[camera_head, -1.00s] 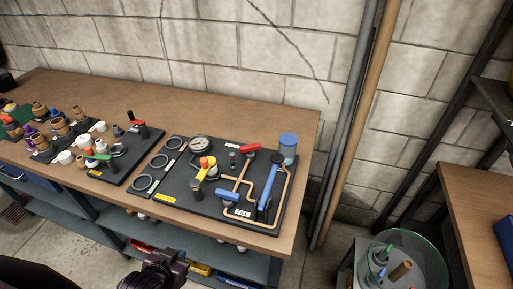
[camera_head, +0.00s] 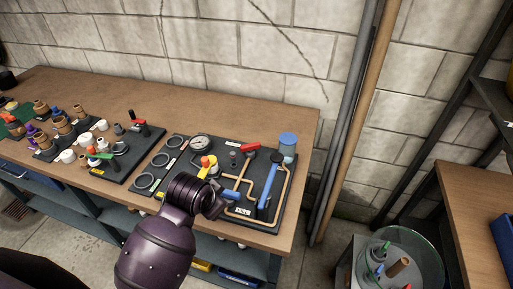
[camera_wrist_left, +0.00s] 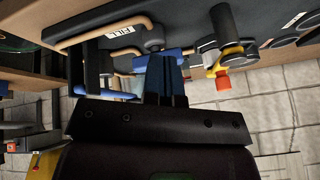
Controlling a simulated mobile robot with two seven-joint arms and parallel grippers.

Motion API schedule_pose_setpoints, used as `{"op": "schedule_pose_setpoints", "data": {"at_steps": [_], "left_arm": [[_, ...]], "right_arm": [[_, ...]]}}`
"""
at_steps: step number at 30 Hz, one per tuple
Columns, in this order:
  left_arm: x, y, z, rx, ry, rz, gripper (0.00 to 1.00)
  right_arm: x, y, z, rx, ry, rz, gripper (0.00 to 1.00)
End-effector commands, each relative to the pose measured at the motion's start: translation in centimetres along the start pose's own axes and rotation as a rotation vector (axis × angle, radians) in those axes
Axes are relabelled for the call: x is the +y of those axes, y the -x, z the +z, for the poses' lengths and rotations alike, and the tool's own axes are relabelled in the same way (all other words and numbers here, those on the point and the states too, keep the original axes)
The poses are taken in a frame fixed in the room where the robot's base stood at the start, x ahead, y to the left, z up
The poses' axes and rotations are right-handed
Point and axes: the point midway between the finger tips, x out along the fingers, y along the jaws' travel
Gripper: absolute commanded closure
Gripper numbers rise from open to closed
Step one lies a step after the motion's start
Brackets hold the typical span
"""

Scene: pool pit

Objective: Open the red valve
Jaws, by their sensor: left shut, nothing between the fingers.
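The red valve handle (camera_head: 249,147) lies on the back part of the dark pipe board (camera_head: 282,208), beside a tank with a blue lid (camera_head: 287,139). My left gripper (camera_head: 217,207) is over the front of this board, short of the red handle. In the left wrist view its fingers (camera_wrist_left: 165,78) are shut and empty, near a blue part (camera_wrist_left: 118,94). I cannot make out the red handle in the left wrist view. My right gripper is not in view.
A long blue handle (camera_head: 268,185), a short blue handle (camera_head: 231,195), a red and yellow knob (camera_head: 207,162) and a gauge (camera_head: 200,142) crowd the board. Another board with a red handle (camera_head: 137,122) stands left. The wooden bench (camera_head: 190,113) is clear behind.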

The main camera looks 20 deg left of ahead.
Motion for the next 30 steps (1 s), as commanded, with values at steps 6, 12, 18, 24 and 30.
{"op": "schedule_pose_setpoints", "data": {"at_steps": [6,12,18,24,30], "left_arm": [[-1.0,-1.8,-9.9,0.087,-0.216,-0.02,1.0],[-1.4,-2.1,-15.2,0.128,-0.34,-0.04,1.0],[-1.5,-2.1,-16.9,0.14,-0.379,-0.048,1.0],[-1.5,-2.1,-16.8,0.14,-0.379,-0.048,1.0],[-1.5,-2.5,-16.9,0.138,-0.378,-0.047,1.0]], "right_arm": [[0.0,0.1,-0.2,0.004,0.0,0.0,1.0],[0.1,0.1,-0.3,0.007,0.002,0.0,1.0],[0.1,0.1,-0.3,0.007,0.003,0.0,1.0],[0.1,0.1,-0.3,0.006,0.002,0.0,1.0],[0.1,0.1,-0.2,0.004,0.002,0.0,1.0]]}}
